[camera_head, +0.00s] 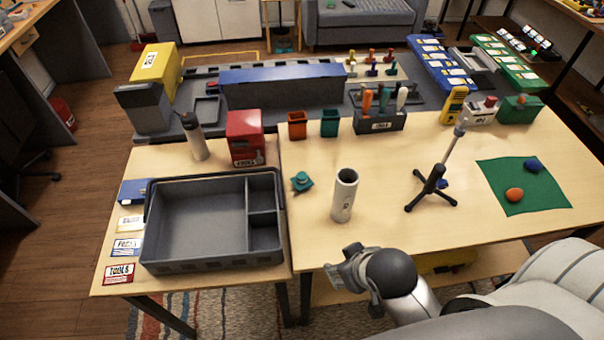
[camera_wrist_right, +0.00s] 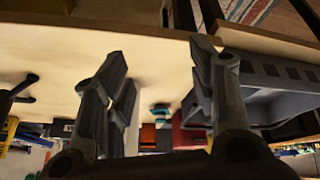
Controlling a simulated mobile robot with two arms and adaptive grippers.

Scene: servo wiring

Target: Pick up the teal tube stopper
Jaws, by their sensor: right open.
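The teal tube stopper (camera_head: 301,182) lies on the wooden table between the grey tray and the white tube (camera_head: 345,195). It also shows small and far off in the right wrist view (camera_wrist_right: 160,108), between the fingers. My right gripper (camera_head: 345,270) is at the table's front edge, in front of the tube and well short of the stopper. In the wrist view its two fingers (camera_wrist_right: 158,56) are apart with nothing held between them. My left gripper is not in either view.
The grey tray (camera_head: 157,262) stands left of the stopper. A black stand with a rod (camera_head: 432,187) is right of the tube. Orange (camera_head: 297,125) and teal (camera_head: 329,124) bins and a red box (camera_head: 245,139) stand behind. The table in front of the stopper is clear.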

